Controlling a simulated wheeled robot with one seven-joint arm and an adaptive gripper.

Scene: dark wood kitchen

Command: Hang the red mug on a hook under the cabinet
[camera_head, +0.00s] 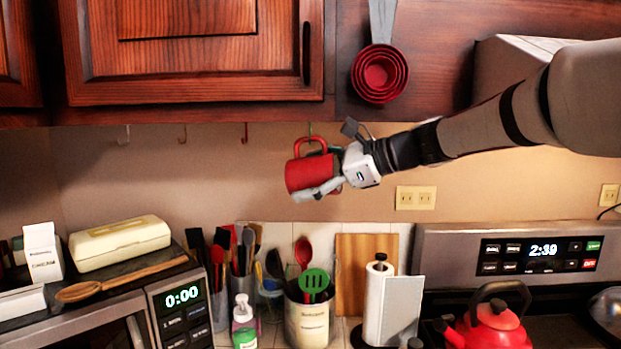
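The red mug (306,174) is in the middle of the head view, tilted with its handle up, just below the cabinet's lower edge. My gripper (327,174) comes from the right and is shut on the mug, with one finger across its lower side. The handle loop sits right beneath a greenish hook (310,128); I cannot tell whether the hook passes through it. To the left under the cabinet (190,55) hang a red hook (245,132), a brown hook (183,134) and a pale hook (124,135), all empty.
Red measuring cups (379,74) hang on the cabinet front above my wrist. Below stand utensil crocks (308,322), a paper towel roll (389,305), a soap bottle (244,320) and a microwave (182,305). A red kettle (493,328) is on the stove. The wall left of the mug is clear.

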